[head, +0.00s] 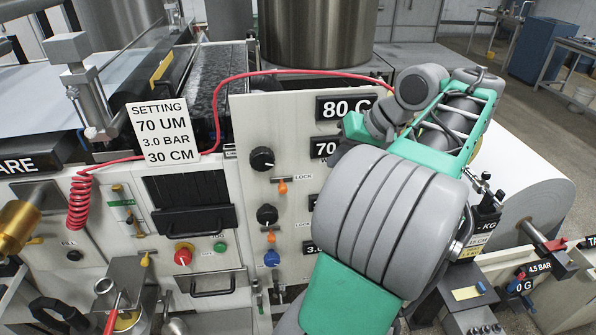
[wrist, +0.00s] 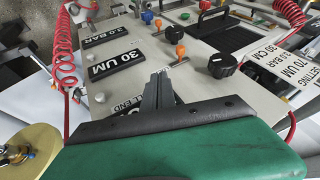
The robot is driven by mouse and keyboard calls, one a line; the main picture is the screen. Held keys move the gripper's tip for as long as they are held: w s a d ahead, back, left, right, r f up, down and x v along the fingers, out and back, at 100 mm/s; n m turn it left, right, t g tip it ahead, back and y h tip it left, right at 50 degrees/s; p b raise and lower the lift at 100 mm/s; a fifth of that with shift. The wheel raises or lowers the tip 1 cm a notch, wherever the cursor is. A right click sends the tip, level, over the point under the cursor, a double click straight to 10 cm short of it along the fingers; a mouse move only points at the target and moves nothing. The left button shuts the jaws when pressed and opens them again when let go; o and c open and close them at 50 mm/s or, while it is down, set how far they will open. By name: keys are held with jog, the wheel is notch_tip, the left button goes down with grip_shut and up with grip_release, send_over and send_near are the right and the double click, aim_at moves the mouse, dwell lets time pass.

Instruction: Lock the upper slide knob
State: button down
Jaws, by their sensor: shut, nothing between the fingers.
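The upper slide knob (head: 282,187) is a small orange knob on the pale control panel, below and right of the upper black dial (head: 262,159), with a LOCK label to its right. It also shows in the wrist view (wrist: 180,51), beside a black dial (wrist: 222,65). A lower orange slide knob (head: 271,237) sits under the lower black dial (head: 267,215). My gripper (wrist: 163,76) is shut and empty over the panel's upper part, apparently just short of the upper slide knob. In the head view my arm hides its fingertips.
Panel displays (head: 345,107) stand close to my arm, some partly covered by it. A blue knob (head: 271,258) sits below the lower slide knob. A large roll (head: 550,205) stands right.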

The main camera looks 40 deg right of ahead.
aim_at(282, 186)
jog(key=w+a+f+b, duration=0.1)
jog(key=w+f+b, duration=0.1)
jog(key=f, duration=0.1)
jog(key=w+a+f+b, duration=0.2)
jog(key=w+f, duration=0.1)
jog(key=w+a+f+b, duration=0.1)
jog(key=w+f+b, duration=0.1)
jog(key=w+f, duration=0.1)
jog(key=shift+w+a+b, duration=0.1)
jog(key=shift+a+b, duration=0.2)
jog(key=shift+a, duration=0.05)
